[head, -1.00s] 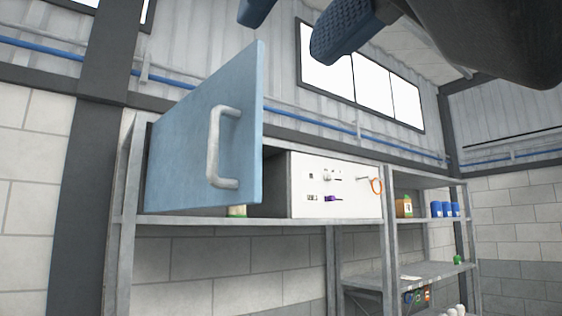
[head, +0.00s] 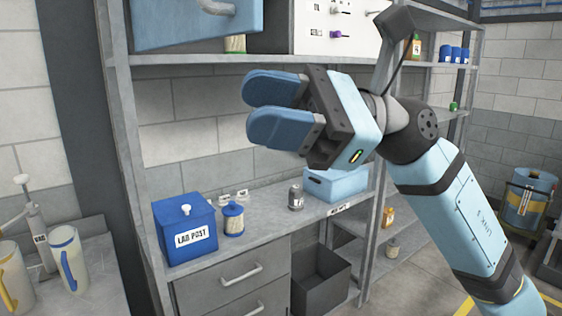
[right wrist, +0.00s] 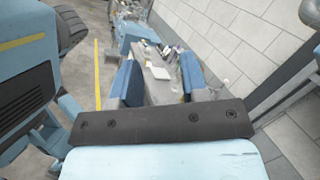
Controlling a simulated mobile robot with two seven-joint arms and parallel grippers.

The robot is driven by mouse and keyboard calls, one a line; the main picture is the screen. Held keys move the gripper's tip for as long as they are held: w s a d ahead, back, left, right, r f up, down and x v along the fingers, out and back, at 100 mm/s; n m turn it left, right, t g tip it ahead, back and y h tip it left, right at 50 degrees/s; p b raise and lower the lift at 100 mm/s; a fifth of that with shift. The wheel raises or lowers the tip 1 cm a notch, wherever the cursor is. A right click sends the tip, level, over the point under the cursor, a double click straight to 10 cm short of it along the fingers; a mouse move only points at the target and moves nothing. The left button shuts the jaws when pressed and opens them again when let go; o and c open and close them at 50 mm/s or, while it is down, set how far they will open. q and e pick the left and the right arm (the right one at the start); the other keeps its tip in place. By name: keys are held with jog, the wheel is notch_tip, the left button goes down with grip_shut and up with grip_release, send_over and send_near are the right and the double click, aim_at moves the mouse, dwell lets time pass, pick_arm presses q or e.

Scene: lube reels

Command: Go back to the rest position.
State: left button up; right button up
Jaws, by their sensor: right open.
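My right gripper (head: 262,108) is in the middle of the head view, raised in front of the shelving and above the workbench. Its two blue fingers are apart with nothing between them. In the right wrist view the same fingers (right wrist: 158,80) stand on either side of a gap. The gripper touches nothing that I can see. My left gripper is not in the head view.
A blue cabinet door (head: 190,22) hangs at the top left. Jugs (head: 68,258) stand at the left.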

jog(key=w+d+f+n+t+p, duration=0.1)
jog(key=w+d+f+n+t, duration=0.2)
jog(key=w+f+n+t, duration=0.65)
jog(key=d+f+n+t+p, duration=0.1)
jog(key=d+f+n+t, duration=0.5)
jog(key=n, duration=0.8)
jog(key=w+d+f+n+t+p, duration=0.1)
jog(key=w+f+n+t, duration=0.3)
jog(key=f+n+t, duration=0.5)
jog(key=d+f+m+t+h, duration=0.3)
jog(key=d+f+m+h, duration=0.1)
jog(key=f+m+h, duration=0.45)
jog(key=s+d+f+m+g+h, duration=0.2)
jog(key=s+f+m+g, duration=0.1)
jog(key=s+f, duration=0.4)
jog(key=s+d+f+m+g+h+p, duration=0.1)
jog(key=s+f+m, duration=0.5)
jog(key=f, duration=0.8)
jog(key=s+d+f+m+g+h+p, duration=0.1)
jog(key=s+d+f+m+g+h, duration=0.2)
jog(key=s+f, duration=0.5)
notch_tip(320, 180, down, 3)
jog(key=m+g+h, duration=0.1)
jog(key=g, duration=0.1)
jog(key=shift+s+d+m+g+h, duration=0.3)
jog(key=shift+s+d+g+h, duration=0.05)
jog(key=shift+s, duration=0.05)
jog(key=shift+r, duration=0.15)
